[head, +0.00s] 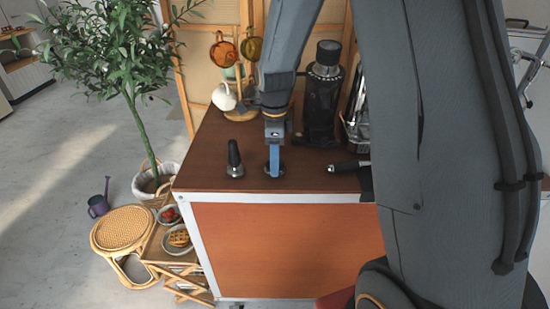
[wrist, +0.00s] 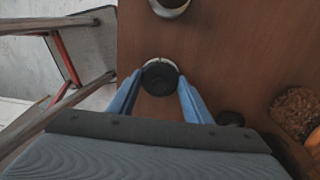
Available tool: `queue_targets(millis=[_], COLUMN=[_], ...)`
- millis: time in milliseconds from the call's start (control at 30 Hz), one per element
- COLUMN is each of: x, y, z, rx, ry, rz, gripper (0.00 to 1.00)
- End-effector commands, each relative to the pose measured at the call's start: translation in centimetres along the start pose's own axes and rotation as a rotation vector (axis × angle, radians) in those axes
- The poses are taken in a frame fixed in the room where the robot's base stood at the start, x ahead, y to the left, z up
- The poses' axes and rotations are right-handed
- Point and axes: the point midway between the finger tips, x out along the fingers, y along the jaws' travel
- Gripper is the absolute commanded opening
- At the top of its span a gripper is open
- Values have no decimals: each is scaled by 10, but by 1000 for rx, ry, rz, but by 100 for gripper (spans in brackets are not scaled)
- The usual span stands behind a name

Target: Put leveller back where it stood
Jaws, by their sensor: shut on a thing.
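The leveller (wrist: 160,77) is a round black disc with a silver rim, between the two blue fingertips in the wrist view. In the head view it shows as a small dark disc (head: 281,172) at the tips of my gripper (head: 274,172). My gripper (wrist: 159,84) points down and is shut on it, at or just above the brown cart top (head: 207,174); I cannot tell whether it touches. Blue fingers hide part of it in the head view.
A black tamper (head: 235,158) stands upright left of my gripper. A portafilter handle (head: 347,166) lies to the right. A black grinder (head: 322,95) and a mug tree (head: 241,114) stand behind. The cart's front edge is close; bare top lies between tamper and leveller.

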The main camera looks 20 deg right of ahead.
Motion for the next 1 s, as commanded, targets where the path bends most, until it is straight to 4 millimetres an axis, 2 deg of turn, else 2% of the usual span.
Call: queue_targets(millis=[333,367,467,767,867,1000], x=[3,4,3,2,-3,-20], y=[0,0,0,0,-1,-2], z=[0,0,0,0,0,0], rx=[0,0,0,0,0,0], ry=[0,0,0,0,-1,-1], rz=[-1,0,0,-1,-2,-4], gripper=[18,47,64,64,64,64])
